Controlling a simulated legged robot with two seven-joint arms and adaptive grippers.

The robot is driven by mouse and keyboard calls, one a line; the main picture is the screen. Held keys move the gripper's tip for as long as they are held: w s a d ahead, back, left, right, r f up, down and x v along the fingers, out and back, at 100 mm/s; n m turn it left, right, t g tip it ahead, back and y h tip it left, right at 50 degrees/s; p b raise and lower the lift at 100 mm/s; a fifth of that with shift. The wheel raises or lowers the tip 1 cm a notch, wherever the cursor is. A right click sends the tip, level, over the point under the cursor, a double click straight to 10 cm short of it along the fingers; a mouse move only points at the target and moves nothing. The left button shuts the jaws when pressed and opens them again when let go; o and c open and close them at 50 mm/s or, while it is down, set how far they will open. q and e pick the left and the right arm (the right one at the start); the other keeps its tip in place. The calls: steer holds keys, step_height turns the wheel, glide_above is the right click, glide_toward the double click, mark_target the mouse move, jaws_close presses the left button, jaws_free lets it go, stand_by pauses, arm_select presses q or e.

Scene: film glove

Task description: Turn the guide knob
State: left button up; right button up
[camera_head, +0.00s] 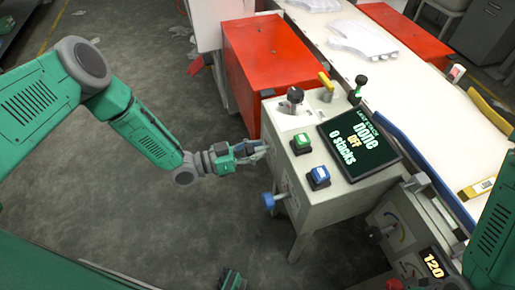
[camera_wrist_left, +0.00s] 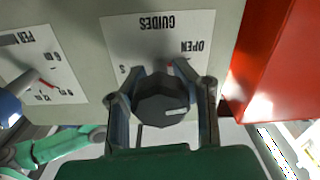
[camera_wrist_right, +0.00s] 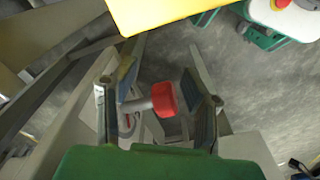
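The guide knob (camera_wrist_left: 162,102) is dark and faceted with a pale pointer mark. It sits on a grey panel below a white label (camera_wrist_left: 165,35) reading GUIDES and OPEN, upside down in the left wrist view. My left gripper (camera_wrist_left: 160,72) has its fingers closed in on both sides of the knob. In the head view my left gripper (camera_head: 262,150) is at the left face of the control cabinet (camera_head: 330,208), and the knob is hidden there. My right gripper (camera_wrist_right: 162,55) is open, with a red knob (camera_wrist_right: 164,98) on a grey shaft showing between its fingers.
The cabinet top carries a dark screen (camera_head: 355,138) reading "none, OFF, 0 stacks", a green button (camera_head: 301,142) and a blue button (camera_head: 319,175). A blue knob (camera_head: 268,200) sticks out below my left gripper. A red box (camera_head: 270,60) stands close behind it.

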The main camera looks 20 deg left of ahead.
arm_select(q)
jaws_close()
steer(key=shift+s+a+f, duration=0.1)
steer(key=shift+a+f, duration=0.05)
steer(key=shift+a, duration=0.1)
